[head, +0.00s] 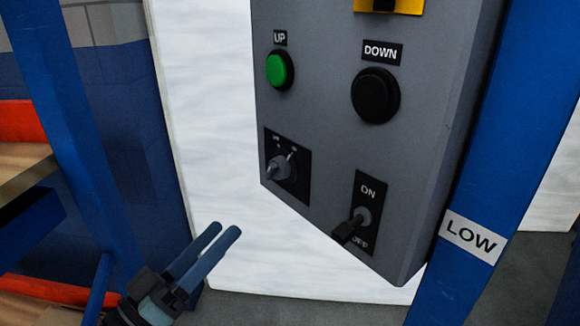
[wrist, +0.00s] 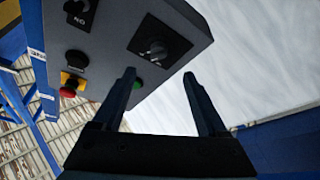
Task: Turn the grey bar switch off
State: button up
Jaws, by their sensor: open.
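The grey bar switch (head: 278,170) is a grey knob on a black plate with small markings, at the panel's lower left. Its bar slants, but its setting is too small to read. It also shows in the wrist view (wrist: 156,51), above the gap between my fingers. To its right in the head view is a dark lever switch (head: 352,224) on a plate marked ON above and OFF below; its lever points down and left. My gripper (head: 225,229) is open and empty, below and left of the panel. Its two fingers also show apart in the wrist view (wrist: 159,75).
The grey panel (head: 322,130) carries a green UP button (head: 280,70) and a black DOWN button (head: 375,95). A red button (wrist: 68,91) shows in the wrist view. A blue post (head: 500,170) marked LOW stands right of the panel.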

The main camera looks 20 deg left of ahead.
aim_at(274, 175)
jog(key=x, duration=1.2)
jog(key=shift+w+d+r, duration=0.1)
jog(key=shift+w+r, duration=0.05)
jog(key=shift+r, duration=0.05)
grip_shut()
